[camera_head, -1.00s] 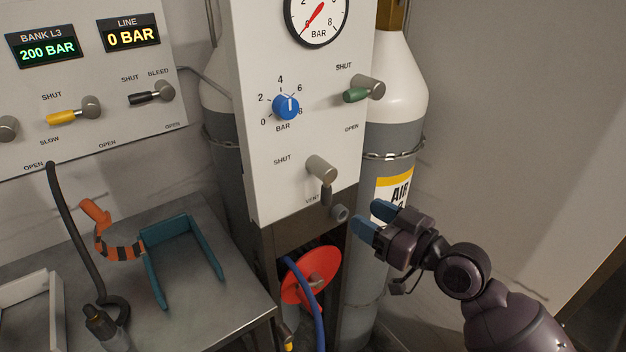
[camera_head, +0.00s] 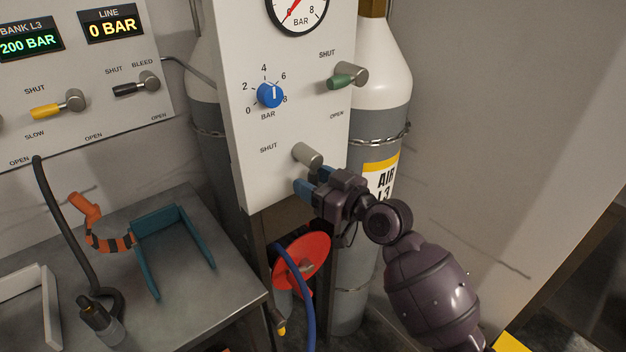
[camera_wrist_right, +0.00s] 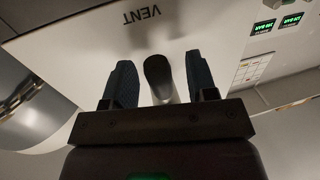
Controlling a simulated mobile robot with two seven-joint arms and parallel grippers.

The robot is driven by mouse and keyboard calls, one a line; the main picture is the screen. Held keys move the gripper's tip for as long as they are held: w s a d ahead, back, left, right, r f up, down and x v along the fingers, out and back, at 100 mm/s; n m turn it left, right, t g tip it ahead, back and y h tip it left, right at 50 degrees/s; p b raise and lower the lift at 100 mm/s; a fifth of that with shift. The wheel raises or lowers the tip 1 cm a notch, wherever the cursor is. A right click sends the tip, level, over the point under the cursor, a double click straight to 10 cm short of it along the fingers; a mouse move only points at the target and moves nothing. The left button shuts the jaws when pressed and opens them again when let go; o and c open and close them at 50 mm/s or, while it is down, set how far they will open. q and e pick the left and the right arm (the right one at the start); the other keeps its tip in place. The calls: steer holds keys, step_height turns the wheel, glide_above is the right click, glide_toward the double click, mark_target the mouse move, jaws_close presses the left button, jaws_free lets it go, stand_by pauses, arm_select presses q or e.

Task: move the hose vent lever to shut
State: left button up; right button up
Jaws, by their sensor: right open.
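In the right wrist view the dark lever handle (camera_wrist_right: 158,76) stands between the two blue fingers, with a gap on either side, near the VENT mark (camera_wrist_right: 141,15). My right gripper (camera_head: 313,181) is open around the lever, and it also shows in the wrist view (camera_wrist_right: 160,85). My left gripper is not in view.
A blue knob (camera_head: 270,95) and a green-handled lever (camera_head: 341,81) sit higher on the panel. A red disc (camera_head: 305,250) and blue hose (camera_head: 302,285) are below. A gas cylinder (camera_head: 378,125) stands behind. The bench (camera_head: 190,295) holds a teal bracket (camera_head: 155,270).

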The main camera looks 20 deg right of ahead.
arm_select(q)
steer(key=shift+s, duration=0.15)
arm_select(e)
steer(key=shift+w, duration=0.1)
steer(key=shift+c, duration=0.4)
steer(key=c, duration=0.8)
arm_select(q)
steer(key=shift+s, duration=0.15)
arm_select(e)
steer(key=shift+a, duration=0.1)
